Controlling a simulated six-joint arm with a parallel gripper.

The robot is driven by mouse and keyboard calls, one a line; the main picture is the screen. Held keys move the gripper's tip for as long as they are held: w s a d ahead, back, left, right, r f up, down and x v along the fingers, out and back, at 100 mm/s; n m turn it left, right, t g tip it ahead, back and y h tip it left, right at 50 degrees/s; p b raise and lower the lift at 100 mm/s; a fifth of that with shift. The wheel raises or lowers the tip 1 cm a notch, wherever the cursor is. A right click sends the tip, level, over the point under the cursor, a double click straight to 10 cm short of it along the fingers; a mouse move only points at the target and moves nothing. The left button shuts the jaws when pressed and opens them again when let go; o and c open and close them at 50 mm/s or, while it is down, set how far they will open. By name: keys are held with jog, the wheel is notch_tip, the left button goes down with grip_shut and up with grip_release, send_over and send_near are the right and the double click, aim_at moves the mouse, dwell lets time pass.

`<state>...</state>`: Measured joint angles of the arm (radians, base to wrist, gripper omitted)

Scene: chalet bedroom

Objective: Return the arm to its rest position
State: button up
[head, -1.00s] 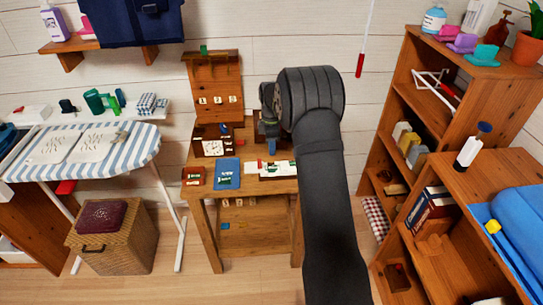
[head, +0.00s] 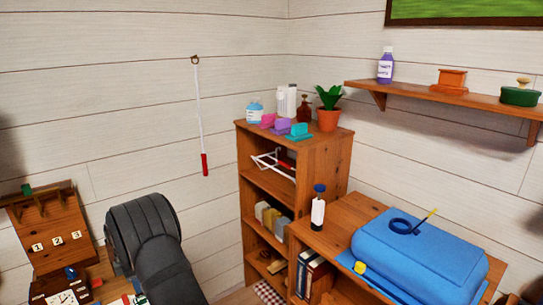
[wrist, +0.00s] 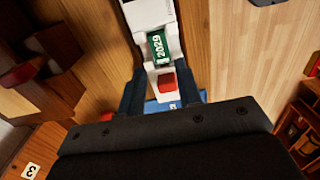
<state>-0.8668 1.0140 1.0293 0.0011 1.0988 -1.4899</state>
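My gripper (wrist: 159,80) shows in the wrist view with its two dark fingers apart. It points down over a wooden desk top. Between and beyond the fingers lies a white device (wrist: 151,12) with a green label reading "2029" and a red part near the fingers. I see no finger closed on it; the exact height above it is unclear. A bit of blue shows below the red part. In the head view my dark arm stands at the lower left, and the gripper is hidden behind it.
A desk back panel (head: 47,235) with numbered tags 1, 2, 3 stands left of my arm. A wooden bookcase (head: 300,165) with a potted plant (head: 328,110) is to the right. A low cabinet carries a blue case (head: 420,250) and a white bottle (head: 317,212).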

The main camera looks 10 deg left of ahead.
notch_tip(320, 180, down, 7)
notch_tip(320, 180, up, 3)
jog(key=shift+r, duration=0.65)
